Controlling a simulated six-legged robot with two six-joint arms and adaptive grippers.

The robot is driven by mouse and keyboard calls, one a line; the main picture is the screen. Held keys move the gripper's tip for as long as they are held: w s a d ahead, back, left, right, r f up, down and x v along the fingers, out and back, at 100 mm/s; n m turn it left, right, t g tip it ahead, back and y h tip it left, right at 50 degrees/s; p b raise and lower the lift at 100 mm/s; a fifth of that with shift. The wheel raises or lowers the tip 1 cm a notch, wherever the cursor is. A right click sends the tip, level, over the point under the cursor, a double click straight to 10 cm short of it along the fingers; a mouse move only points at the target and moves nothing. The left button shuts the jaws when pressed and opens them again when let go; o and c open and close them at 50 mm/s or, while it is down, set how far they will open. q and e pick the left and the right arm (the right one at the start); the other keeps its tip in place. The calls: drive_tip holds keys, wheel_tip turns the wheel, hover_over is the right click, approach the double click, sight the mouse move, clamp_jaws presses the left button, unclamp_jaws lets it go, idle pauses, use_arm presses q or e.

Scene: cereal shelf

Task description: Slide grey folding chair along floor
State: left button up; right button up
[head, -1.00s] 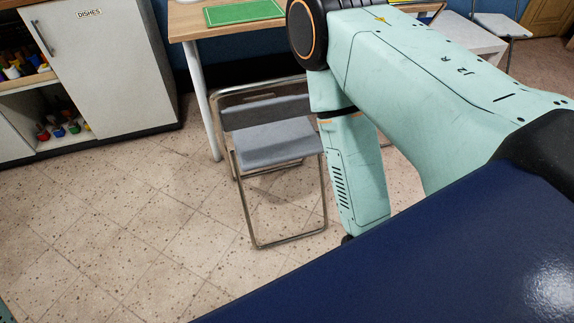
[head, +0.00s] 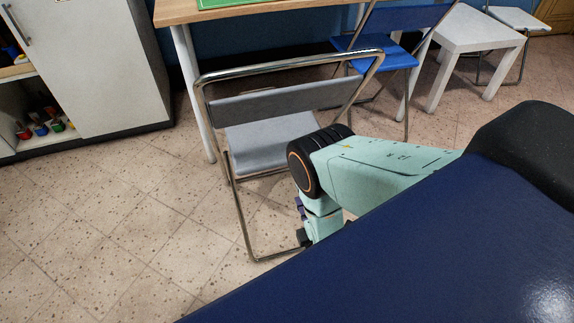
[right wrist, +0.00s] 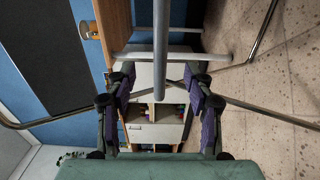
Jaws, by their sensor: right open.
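The grey folding chair (head: 265,142) stands unfolded on the tiled floor in the middle of the head view, a metal frame with a grey seat and back panel. My right arm reaches to its right side, hiding part of the seat and frame. My right gripper (head: 303,222) is low beside the front frame, mostly hidden behind its own arm. In the right wrist view my right gripper (right wrist: 162,103) is open, its purple fingers apart. A grey bar (right wrist: 161,50) runs between them; I cannot tell which part it is or whether they touch it. My left gripper is out of view.
A wooden table (head: 240,10) stands behind the chair, its white leg (head: 193,90) close by. A blue folding chair (head: 385,55) and a white stool (head: 475,30) are at the back right. A white cabinet (head: 95,75) is at the left. The left-front floor (head: 120,225) is clear.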

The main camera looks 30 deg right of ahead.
drive_tip(key=b, duration=0.2)
approach(276, 142)
drive_tip(key=shift+w+d+f, duration=0.35)
drive_tip(key=shift+w+d, duration=0.05)
drive_tip(key=shift+w, duration=0.2)
drive_tip(key=shift+w+d+f, duration=0.35)
drive_tip(key=shift+w+d, duration=0.1)
drive_tip(key=shift+w, duration=0.2)
clamp_jaws()
